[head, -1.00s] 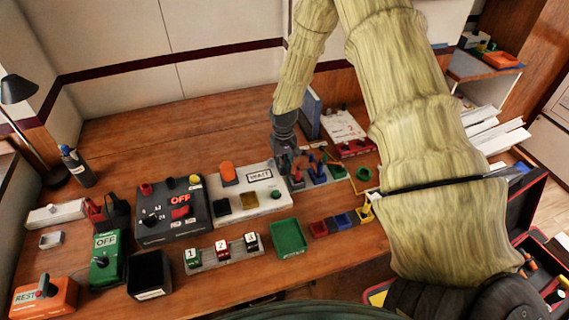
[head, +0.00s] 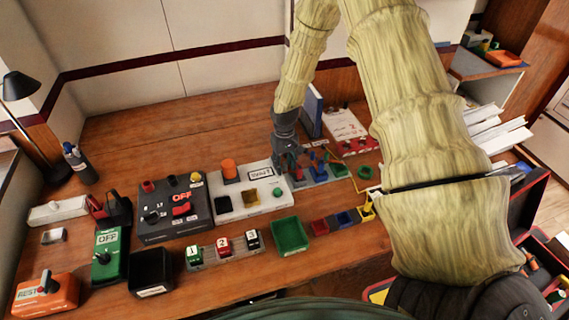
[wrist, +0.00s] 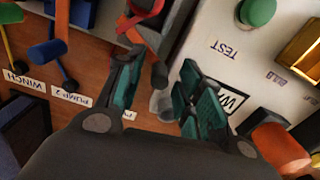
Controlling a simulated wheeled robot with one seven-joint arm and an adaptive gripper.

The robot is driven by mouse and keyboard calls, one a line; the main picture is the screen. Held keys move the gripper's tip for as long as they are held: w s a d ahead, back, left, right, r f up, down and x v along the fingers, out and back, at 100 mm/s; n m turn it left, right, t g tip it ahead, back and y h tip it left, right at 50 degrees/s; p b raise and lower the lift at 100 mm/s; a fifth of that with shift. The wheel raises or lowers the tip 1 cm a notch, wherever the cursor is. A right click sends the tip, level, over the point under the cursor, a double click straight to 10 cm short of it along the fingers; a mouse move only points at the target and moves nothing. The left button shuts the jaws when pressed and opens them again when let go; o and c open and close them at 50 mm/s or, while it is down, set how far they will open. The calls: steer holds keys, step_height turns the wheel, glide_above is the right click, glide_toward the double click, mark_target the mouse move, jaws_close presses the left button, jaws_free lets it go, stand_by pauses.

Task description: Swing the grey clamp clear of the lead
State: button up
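My gripper (wrist: 163,98) is open, its two teal-padded fingers apart and pointing down at the lead block. In the head view my gripper (head: 290,152) is beside the white test panel. A grey piece that looks like the clamp (wrist: 160,103) shows between the fingers, apparently not gripped; part of it is hidden. A dark grey bar (wrist: 172,42) lies just beyond. A red lead (wrist: 146,12) crosses near that bar. A blue lead plug (wrist: 48,50) and an orange strip (wrist: 62,20) are to the left. The clamp is too small to make out in the head view.
The white test panel (wrist: 225,70) is close on the right, with a green button (wrist: 257,12) and an orange knob (wrist: 280,145). WINCH (wrist: 22,82) and PUMP 2 (wrist: 70,94) labels are on the left. A green tray (head: 290,234) stands in front. The back of the desk is clear.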

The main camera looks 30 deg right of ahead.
mark_target(284, 163)
steer(key=shift+r, duration=0.1)
step_height(284, 163, up, 12)
stand_by(0.8)
stand_by(0.4)
